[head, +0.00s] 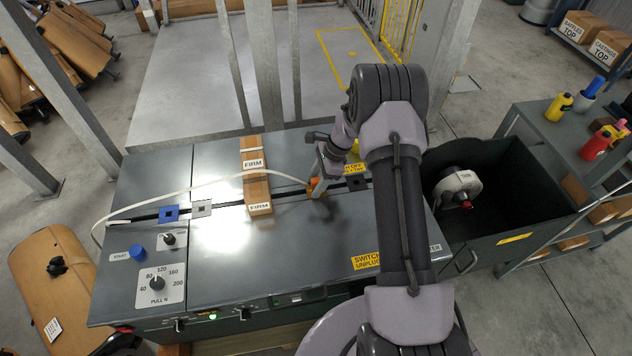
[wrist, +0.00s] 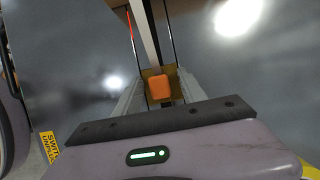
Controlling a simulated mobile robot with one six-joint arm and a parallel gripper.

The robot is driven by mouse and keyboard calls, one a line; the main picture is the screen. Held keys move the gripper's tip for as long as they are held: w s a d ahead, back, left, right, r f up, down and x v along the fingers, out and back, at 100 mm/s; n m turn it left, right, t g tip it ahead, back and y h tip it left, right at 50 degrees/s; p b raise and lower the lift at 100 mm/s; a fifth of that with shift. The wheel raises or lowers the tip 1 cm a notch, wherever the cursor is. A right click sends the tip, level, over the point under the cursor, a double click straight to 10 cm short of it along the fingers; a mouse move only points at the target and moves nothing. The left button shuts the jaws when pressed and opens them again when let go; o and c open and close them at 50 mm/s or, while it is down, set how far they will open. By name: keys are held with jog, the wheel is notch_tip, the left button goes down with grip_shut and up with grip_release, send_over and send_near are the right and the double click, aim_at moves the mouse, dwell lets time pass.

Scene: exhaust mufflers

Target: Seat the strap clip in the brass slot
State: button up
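The orange strap clip (wrist: 160,88) is between the two grey fingers of my gripper (wrist: 161,94) in the wrist view, and they look closed on its sides. A brass-coloured surface (wrist: 146,73) shows right behind the clip, probably the brass slot, mostly hidden. In the head view my gripper (head: 317,180) points down at the bench track with orange at its tip. The pale strap (head: 190,186) arches from the bench's left end to the clip. I cannot tell whether the clip is in the slot or just above it.
A blue slot piece (head: 169,214) and a grey one (head: 202,208) sit further left. A dark bin (head: 490,235) stands right of the bench.

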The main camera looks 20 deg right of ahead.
jog(key=p+v, duration=0.6)
jog(key=v, duration=1.1)
jog(key=shift+r, duration=0.25)
